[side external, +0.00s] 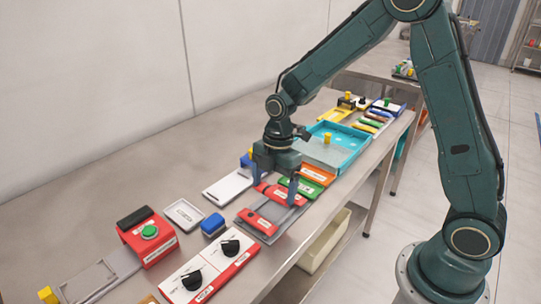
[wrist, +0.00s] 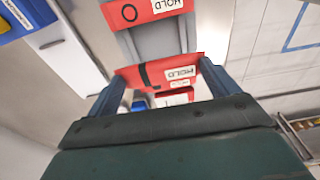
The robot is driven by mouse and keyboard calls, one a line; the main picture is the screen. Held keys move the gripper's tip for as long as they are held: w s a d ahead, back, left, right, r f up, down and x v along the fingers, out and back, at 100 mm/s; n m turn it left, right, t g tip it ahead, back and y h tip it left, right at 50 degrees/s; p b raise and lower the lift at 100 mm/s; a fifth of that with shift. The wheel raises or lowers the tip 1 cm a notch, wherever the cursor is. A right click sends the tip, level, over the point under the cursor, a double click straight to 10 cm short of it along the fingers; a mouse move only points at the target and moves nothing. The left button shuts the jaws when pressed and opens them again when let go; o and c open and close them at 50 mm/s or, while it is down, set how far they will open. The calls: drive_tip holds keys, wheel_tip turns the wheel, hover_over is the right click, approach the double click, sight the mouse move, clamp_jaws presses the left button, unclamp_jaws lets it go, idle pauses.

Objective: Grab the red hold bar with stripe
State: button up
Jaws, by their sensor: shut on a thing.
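The red hold bar with a black stripe (wrist: 160,72) lies between the two blue fingers of my gripper (wrist: 162,80) in the wrist view, with a white "HOLD" label on it. In the side view my gripper (side external: 274,190) points down around this red bar (side external: 281,194), one finger at each end, and is shut on it. The fingers partly hide its ends. A second red hold bar, marked with a circle (side external: 257,222), lies in front of it on the same grey plate (side external: 276,211); it also shows at the top of the wrist view (wrist: 142,13).
Green (side external: 308,185) and orange (side external: 318,173) blocks and a teal tray (side external: 341,163) stand close behind. A white panel (side external: 228,187) lies to the left. A red box with a green button (side external: 148,238) and a panel with black knobs (side external: 208,270) are in front.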

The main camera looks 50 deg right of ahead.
sight(273, 190)
wheel_tip(273, 190, up, 15)
idle(0.4)
idle(0.6)
